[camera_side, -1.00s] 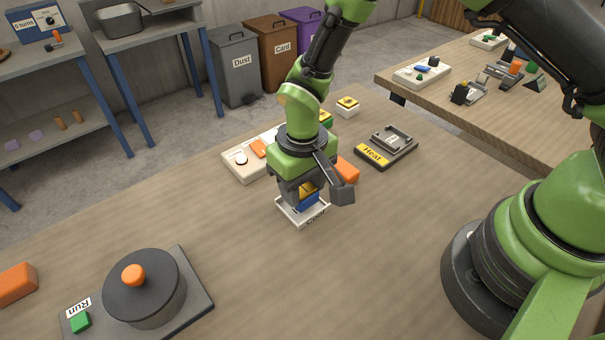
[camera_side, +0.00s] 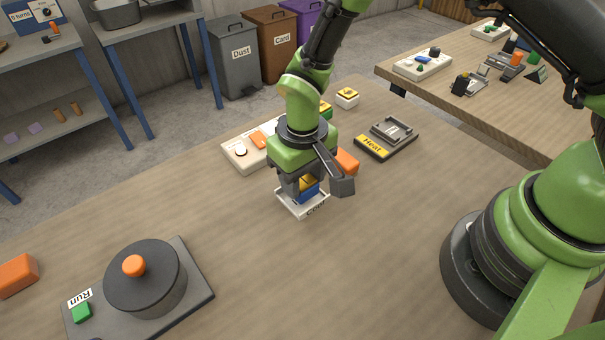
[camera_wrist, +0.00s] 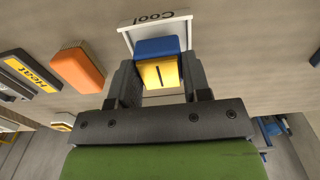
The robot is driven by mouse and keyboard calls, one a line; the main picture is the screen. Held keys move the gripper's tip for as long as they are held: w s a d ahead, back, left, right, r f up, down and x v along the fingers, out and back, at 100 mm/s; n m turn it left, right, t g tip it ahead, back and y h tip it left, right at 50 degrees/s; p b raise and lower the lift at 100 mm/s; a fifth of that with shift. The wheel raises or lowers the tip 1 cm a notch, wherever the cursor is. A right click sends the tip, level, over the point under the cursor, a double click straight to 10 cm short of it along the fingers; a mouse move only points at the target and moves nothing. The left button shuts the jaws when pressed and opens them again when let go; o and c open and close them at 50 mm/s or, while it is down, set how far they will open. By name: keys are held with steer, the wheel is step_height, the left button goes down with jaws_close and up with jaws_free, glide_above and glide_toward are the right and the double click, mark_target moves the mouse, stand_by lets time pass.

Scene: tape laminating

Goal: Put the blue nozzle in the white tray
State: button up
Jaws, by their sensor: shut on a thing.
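A block with a blue part (camera_side: 309,191) and a yellow part (camera_wrist: 160,74) is between the fingers of my gripper (camera_side: 301,189). I take this to be the blue nozzle. My gripper points down and is shut on it. The white tray (camera_side: 309,211), marked "Cool", is directly below on the table. In the wrist view, the blue part (camera_wrist: 158,47) lies within the outline of the white tray (camera_wrist: 184,29). I cannot tell whether the nozzle touches the tray floor, as the fingers hide part of it.
An orange block (camera_side: 346,161) is close behind my gripper. A dark "Heat" fixture (camera_side: 371,153) is to the right, and a pale panel (camera_side: 240,161) with an orange switch is behind left. A "Run" station (camera_side: 195,295) stands at front left. The table's middle front is clear.

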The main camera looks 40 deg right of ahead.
steer(key=shift+f, duration=0.75)
stand_by(0.3)
steer(key=o, duration=1.1)
steer(key=shift+c, duration=0.2)
step_height(320, 180, up, 10)
steer(key=shift+r, duration=0.15)
steer(key=s+d+r+m+t+y, duration=0.1)
steer(key=s+d+r+m+t, duration=0.1)
steer(key=s+d+r, duration=0.5)
steer(key=s+d+r+m+t+y, duration=0.1)
steer(key=s+d+r+t, duration=0.15)
steer(key=r, duration=0.85)
steer(key=s+d+r+m+t, duration=0.1)
steer(key=s+t, duration=0.1)
steer(key=s, duration=0.4)
steer(key=shift+d+t, duration=0.15)
steer(key=shift+t, duration=0.2)
